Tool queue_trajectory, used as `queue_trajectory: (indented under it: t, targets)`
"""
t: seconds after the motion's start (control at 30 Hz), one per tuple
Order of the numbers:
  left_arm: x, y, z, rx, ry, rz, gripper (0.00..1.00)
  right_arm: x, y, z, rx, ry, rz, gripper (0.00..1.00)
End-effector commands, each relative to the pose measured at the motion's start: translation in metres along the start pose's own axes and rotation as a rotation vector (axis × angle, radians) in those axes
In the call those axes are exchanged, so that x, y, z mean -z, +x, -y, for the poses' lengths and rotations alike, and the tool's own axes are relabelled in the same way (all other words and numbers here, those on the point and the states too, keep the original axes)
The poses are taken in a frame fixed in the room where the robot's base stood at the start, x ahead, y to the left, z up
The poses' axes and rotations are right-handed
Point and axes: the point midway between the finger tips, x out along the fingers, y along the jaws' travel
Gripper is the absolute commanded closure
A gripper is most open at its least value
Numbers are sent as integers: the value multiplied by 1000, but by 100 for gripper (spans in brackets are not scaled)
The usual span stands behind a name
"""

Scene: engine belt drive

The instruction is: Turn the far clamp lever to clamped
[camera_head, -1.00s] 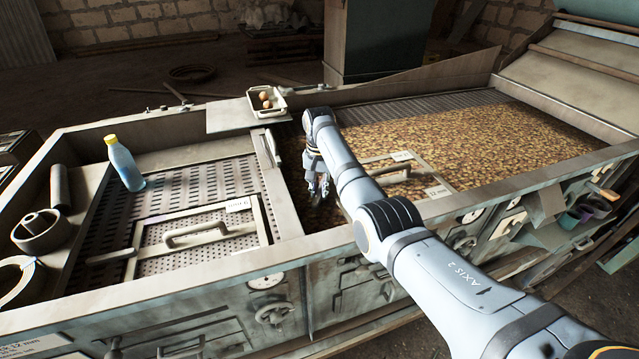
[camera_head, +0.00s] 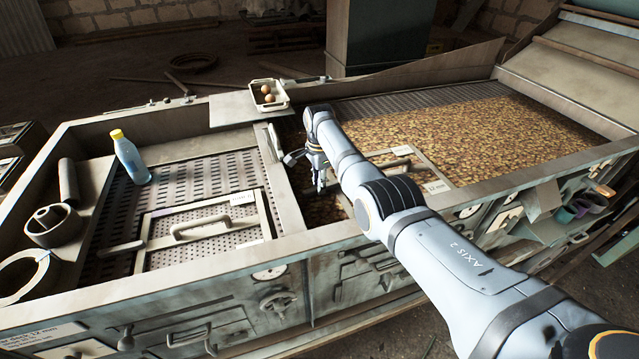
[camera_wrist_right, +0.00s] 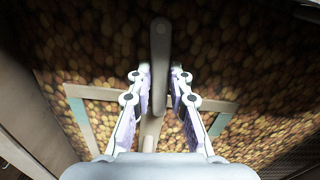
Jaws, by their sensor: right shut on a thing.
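My right gripper (camera_head: 320,184) reaches down at the left end of the right screen frame (camera_head: 437,180), over the brown grain bed. In the right wrist view, the grey bar of the far clamp lever (camera_wrist_right: 160,60) lies between the fingertips of the right gripper (camera_wrist_right: 160,76), which is shut on it. The lever runs up the picture, past the frame's edge (camera_wrist_right: 90,92). In the head view my arm and gripper hide most of it. I cannot tell whether it is at clamped. My left gripper is out of view.
A left screen frame with a handle (camera_head: 200,226) has its own lever (camera_head: 121,250) at its left end. A blue bottle (camera_head: 131,160) stands on the left deck. A tray of brown balls (camera_head: 283,103) sits at the back ledge. A divider (camera_head: 283,190) stands just left of my gripper.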

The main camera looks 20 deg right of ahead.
Motion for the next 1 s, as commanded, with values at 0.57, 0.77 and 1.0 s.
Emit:
queue_trajectory:
  t: [0.57,0.77,1.0]
  targets:
    - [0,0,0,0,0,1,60,1,-1,1,2,132,-1,100]
    - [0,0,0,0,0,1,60,1,-1,1,2,133,-1,100]
    - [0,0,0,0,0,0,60,1,-1,1,2,132,-1,60]
